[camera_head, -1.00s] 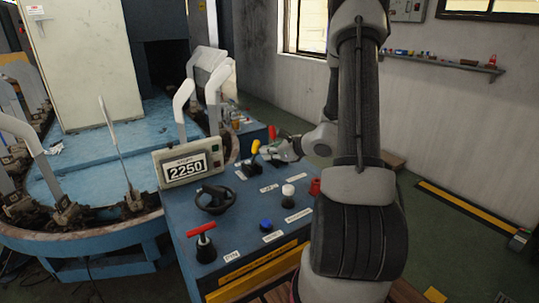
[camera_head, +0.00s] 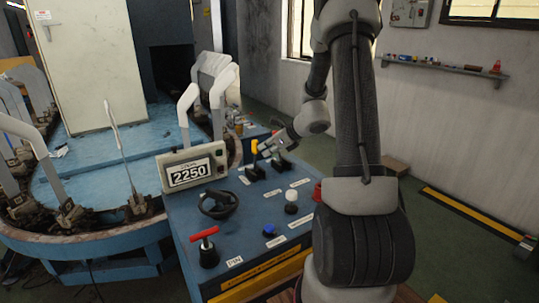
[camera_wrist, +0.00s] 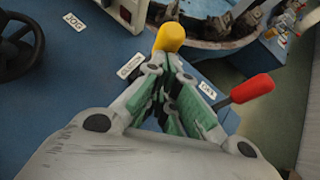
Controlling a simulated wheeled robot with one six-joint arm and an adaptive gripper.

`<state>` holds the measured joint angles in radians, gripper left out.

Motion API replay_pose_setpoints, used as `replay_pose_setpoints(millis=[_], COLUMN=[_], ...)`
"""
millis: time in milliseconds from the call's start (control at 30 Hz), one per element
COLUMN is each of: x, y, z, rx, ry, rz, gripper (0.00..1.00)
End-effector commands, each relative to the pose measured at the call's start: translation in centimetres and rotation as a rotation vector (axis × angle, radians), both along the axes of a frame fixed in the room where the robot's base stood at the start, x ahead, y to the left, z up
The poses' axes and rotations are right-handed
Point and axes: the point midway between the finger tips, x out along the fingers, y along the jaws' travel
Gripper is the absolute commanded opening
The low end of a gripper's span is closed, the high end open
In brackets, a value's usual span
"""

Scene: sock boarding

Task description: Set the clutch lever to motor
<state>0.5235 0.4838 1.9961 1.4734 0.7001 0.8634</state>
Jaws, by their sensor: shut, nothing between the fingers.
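A lever with a yellow knob (camera_head: 254,147) stands on the blue console and looks nearly upright. In the wrist view the yellow knob (camera_wrist: 170,37) is just beyond my fingertips. Labels near both levers are too small to read surely.
The console (camera_head: 190,240) also carries a display reading 2250 (camera_head: 188,172), a black handwheel (camera_head: 217,205), a red T-handle (camera_head: 206,240), a blue button (camera_head: 269,230) and a white knob (camera_head: 291,196). A blue ring machine with upright white forms (camera_head: 187,103) stands behind at left.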

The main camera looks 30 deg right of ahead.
Motion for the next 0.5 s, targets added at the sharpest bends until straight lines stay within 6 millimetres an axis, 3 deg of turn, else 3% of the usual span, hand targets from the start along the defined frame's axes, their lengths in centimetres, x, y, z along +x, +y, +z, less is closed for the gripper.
replay_pose_setpoints(millis=[500], x=[4.4], y=[0.1], z=[1.0], rx=[0.000], ry=[-0.001], rz=[-0.001], gripper=[0.00])
